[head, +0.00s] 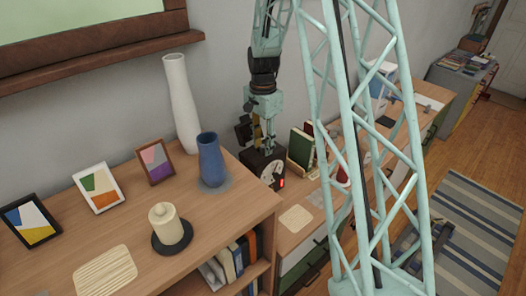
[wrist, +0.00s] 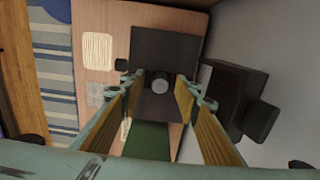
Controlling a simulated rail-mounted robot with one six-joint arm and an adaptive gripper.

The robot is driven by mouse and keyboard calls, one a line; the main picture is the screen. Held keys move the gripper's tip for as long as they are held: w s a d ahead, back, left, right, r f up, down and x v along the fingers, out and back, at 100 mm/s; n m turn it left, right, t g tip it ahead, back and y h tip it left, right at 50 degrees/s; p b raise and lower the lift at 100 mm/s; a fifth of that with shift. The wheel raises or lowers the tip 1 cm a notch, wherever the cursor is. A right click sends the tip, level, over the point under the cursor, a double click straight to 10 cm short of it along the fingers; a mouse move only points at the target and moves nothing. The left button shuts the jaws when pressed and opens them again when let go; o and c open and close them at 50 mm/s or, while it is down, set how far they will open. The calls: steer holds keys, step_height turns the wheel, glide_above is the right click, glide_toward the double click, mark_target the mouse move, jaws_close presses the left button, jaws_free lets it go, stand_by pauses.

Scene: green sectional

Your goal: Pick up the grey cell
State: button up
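The grey cell (wrist: 160,86) is a small round grey piece on or in the top of a dark box (wrist: 172,48), seen from above in the wrist view. My gripper (wrist: 159,96) is open, with one yellow-padded finger on each side of the cell. I see no clear contact between fingers and cell. In the head view my gripper (head: 262,143) points down over the dark box (head: 273,180), which has a pale dial and a red light on its front. The cell cannot be made out there.
A blue vase (head: 211,160) and a tall white vase (head: 181,105) stand on the higher shelf to the left. Green books (head: 301,148) stand close right of the box. In the wrist view a dark blocky thing (wrist: 228,98) is right of the fingers. A pale mat (head: 296,218) lies in front.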

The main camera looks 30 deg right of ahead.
mark_target(263, 145)
steer(key=shift+c, duration=0.4)
steer(key=c, duration=0.9)
steer(key=shift+r, duration=0.25)
steer(key=shift+r, duration=1.6)
steer(key=s+a, duration=0.1)
steer(key=s, duration=0.4)
steer(key=s+a+r+b, duration=0.1)
steer(key=s+a, duration=0.1)
steer(key=s, duration=0.3)
steer(key=s+a, duration=0.1)
steer(key=s, duration=0.4)
steer(key=shift+s+a+r, duration=0.2)
